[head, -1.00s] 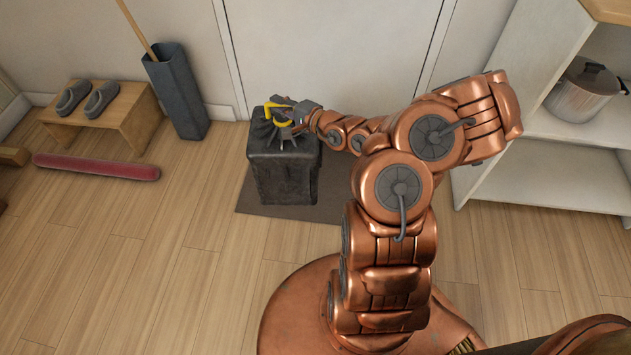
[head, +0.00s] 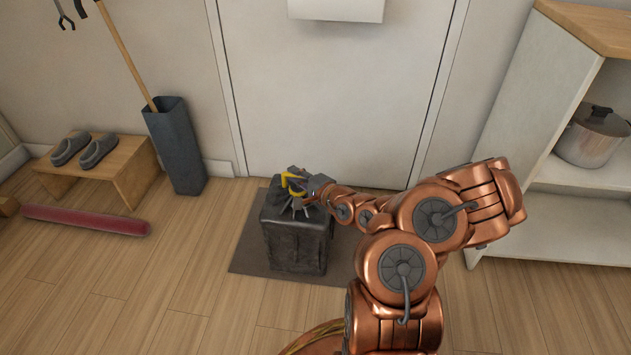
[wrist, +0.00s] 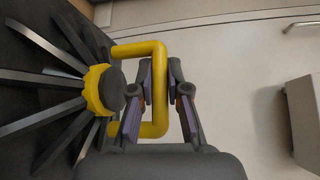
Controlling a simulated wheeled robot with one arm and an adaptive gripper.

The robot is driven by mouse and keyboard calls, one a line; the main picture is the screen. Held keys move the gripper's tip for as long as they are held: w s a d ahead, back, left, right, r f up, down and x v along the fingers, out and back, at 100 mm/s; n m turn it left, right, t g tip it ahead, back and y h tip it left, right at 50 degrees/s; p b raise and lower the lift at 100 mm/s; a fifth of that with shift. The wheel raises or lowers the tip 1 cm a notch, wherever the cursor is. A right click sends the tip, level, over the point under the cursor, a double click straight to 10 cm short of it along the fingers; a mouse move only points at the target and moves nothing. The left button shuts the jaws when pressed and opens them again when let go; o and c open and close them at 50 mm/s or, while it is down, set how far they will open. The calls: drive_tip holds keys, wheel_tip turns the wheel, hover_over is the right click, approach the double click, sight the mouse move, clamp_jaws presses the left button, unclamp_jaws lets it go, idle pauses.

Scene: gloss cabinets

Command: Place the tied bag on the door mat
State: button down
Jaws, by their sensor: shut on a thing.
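The tied bag (head: 296,240) is a dark, boxy sack with a gathered top and a yellow handle loop (head: 292,184). It stands upright over the dark door mat (head: 249,250) in front of the door. Whether its underside touches the mat is hard to tell. My gripper (head: 303,188) is at the bag's top, shut on the yellow handle. In the wrist view the yellow loop (wrist: 160,88) passes between the fingers of my gripper (wrist: 162,95), and the dark gathered folds (wrist: 50,95) fan out at left.
A blue-grey umbrella bin (head: 176,145) with a stick stands left of the door (head: 330,100). A wooden stool (head: 120,172) with grey slippers and a red roll (head: 85,220) are farther left. A white shelf (head: 540,200) holds a pot (head: 594,140) at right.

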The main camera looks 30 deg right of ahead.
drive_tip(key=d, duration=0.1)
drive_tip(key=w+d, duration=0.1)
drive_tip(key=w+d+b, duration=0.1)
drive_tip(key=shift+w+d+f, duration=0.15)
drive_tip(key=shift+d+f, duration=0.15)
drive_tip(key=shift+d, duration=0.1)
drive_tip(key=w+d+f+b, duration=0.4)
drive_tip(key=w+d, duration=0.1)
drive_tip(key=d, duration=0.2)
drive_tip(key=shift+d, duration=0.3)
drive_tip(key=shift+b, duration=0.3)
drive_tip(key=c, duration=1.2)
unclamp_jaws()
drive_tip(key=shift+f, duration=0.1)
drive_tip(key=shift+o, duration=0.2)
